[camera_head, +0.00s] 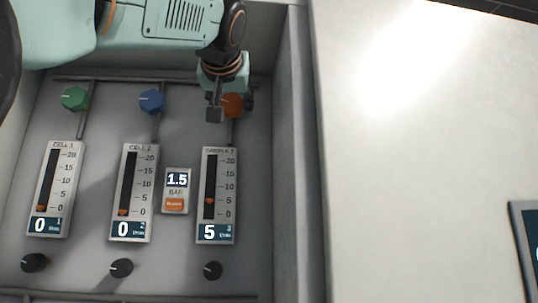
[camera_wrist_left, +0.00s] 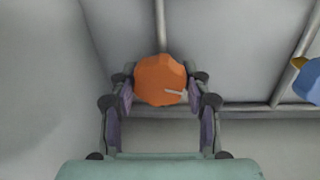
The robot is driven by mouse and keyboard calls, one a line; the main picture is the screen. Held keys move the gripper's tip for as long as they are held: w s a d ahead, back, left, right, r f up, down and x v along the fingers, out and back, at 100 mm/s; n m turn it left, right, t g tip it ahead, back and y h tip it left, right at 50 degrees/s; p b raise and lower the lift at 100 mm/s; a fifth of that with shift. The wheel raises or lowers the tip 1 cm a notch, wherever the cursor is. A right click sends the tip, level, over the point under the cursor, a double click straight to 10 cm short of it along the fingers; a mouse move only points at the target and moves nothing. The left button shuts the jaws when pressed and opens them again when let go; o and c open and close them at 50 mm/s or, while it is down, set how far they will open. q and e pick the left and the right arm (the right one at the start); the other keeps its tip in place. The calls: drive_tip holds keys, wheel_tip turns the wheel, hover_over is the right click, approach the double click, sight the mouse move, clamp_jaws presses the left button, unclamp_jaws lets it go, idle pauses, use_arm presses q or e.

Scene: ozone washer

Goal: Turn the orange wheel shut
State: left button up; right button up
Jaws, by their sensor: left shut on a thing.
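The orange wheel (camera_head: 233,104) sits on the pipe above the right gauge in the head view, partly hidden by my left gripper (camera_head: 229,104). In the left wrist view the orange wheel (camera_wrist_left: 160,80) is between the two fingers of my left gripper (camera_wrist_left: 160,88), which are shut on its sides. A pale pointer mark on the wheel points right and slightly down in that view. The right gauge (camera_head: 217,195) reads 5, with its orange marker raised above 0. My right gripper is not in view.
A green wheel (camera_head: 75,98) and a blue wheel (camera_head: 152,101) stand to the left, above two gauges reading 0. A small display (camera_head: 176,190) reads 1.5 bar. Black knobs line the bottom. A wall (camera_head: 292,150) rises close at the right.

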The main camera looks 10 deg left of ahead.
use_arm(q)
drive_tip(key=shift+w+f+n, duration=0.1)
drive_tip(key=shift+f+n, duration=0.1)
drive_tip(key=shift+n, duration=0.45)
drive_tip(key=shift+w+f+n, duration=0.1)
drive_tip(key=shift+f+n, duration=0.1)
drive_tip(key=shift+n, duration=0.75)
drive_tip(key=o, duration=1.1)
drive_tip(key=shift+s+d+r, duration=0.1)
drive_tip(key=shift+s+r, duration=0.1)
drive_tip(key=shift+o, duration=0.3)
drive_tip(key=shift+r, duration=0.1)
